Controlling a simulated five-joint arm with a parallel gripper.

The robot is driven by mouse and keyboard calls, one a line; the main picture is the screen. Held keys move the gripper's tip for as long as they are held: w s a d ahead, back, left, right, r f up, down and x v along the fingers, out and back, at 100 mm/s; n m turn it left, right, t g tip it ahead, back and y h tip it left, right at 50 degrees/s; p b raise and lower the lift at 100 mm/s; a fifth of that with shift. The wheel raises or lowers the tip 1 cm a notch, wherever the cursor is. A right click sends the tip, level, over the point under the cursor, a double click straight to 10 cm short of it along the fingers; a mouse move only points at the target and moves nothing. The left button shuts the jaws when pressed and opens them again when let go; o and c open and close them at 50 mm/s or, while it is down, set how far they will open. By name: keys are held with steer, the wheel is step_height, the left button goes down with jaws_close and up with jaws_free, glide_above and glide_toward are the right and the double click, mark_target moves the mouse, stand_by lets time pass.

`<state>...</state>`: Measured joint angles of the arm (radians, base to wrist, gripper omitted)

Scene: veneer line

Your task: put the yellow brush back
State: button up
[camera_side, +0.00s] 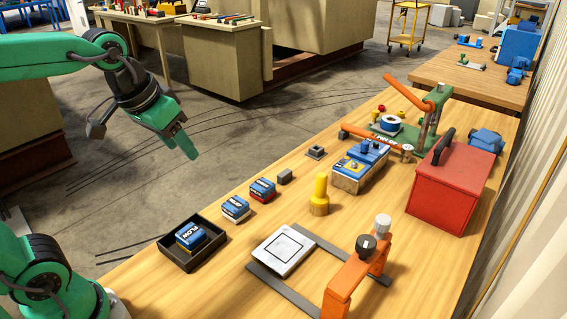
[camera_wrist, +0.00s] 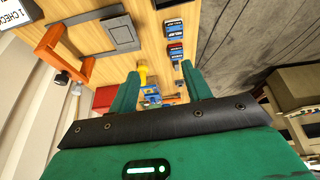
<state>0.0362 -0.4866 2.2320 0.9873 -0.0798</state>
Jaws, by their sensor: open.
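The yellow brush (camera_side: 320,187) stands upright on the wooden table, a yellow cylinder above a round wood-coloured lower part. It also shows small in the wrist view (camera_wrist: 143,76), partly beside the left finger. My gripper (camera_side: 186,138) is open and empty. It hangs in the air beyond the table's left edge, well left of the brush and apart from it. Its two green fingers (camera_wrist: 160,70) show spread in the wrist view. I cannot tell which spot is the brush's own place.
A black tray (camera_side: 163,255) holds a blue box. A white tile (camera_side: 285,250), an orange clamp frame (camera_side: 345,285), small boxes (camera_side: 236,209), a small square socket (camera_side: 315,152), a blue block (camera_side: 362,166) and a red toolbox (camera_side: 448,190) surround the brush. Bare wood lies right of it.

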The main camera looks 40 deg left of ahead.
steer(key=s+a+f+t, duration=0.1)
steer(key=s+f, duration=0.3)
steer(key=s, duration=0.2)
steer(key=shift+s, duration=0.1)
stand_by(1.1)
